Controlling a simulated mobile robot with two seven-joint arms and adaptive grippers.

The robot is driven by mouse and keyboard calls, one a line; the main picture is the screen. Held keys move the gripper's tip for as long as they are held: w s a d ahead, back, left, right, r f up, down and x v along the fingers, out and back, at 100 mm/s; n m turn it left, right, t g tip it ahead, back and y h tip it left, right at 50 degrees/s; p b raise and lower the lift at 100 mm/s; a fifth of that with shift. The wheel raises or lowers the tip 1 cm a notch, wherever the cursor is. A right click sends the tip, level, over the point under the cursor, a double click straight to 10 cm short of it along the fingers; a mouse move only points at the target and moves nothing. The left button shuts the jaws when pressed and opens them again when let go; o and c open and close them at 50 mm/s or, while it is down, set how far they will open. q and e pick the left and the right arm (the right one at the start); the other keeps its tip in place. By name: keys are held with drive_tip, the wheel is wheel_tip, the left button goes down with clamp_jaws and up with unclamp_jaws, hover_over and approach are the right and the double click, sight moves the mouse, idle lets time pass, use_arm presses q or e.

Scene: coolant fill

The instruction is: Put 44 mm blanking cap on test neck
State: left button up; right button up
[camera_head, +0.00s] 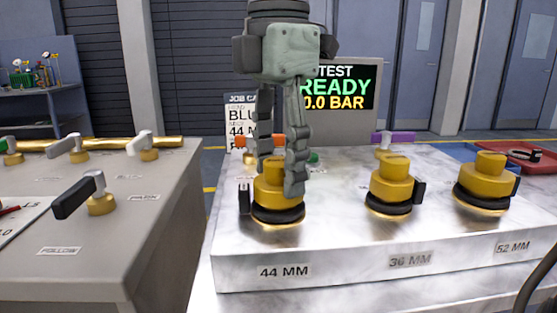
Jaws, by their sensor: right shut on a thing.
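The 44 mm blanking cap (270,204) is a yellow stepped cap with a black ring at its base and a dark latch on its left side. It is upright at the place labelled 44 MM on the pale metal block (335,268). My right gripper (279,173) comes down from above and is shut on the cap's top, with one finger in front at the right. I cannot tell whether the cap touches the block. My left gripper is not in view. I cannot make out the test neck.
Two similar yellow caps stand to the right, at 36 MM (391,186) and 52 MM (487,181). Behind are a purple-handled valve (393,138), a job card (238,112) and a screen (350,88) reading READY, 0.0 BAR. A grey bench with valves (110,235) stands left, across a gap.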

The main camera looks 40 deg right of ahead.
sight(278, 161)
drive_tip(key=o, duration=1.1)
wheel_tip(278, 161, up, 12)
idle(0.4)
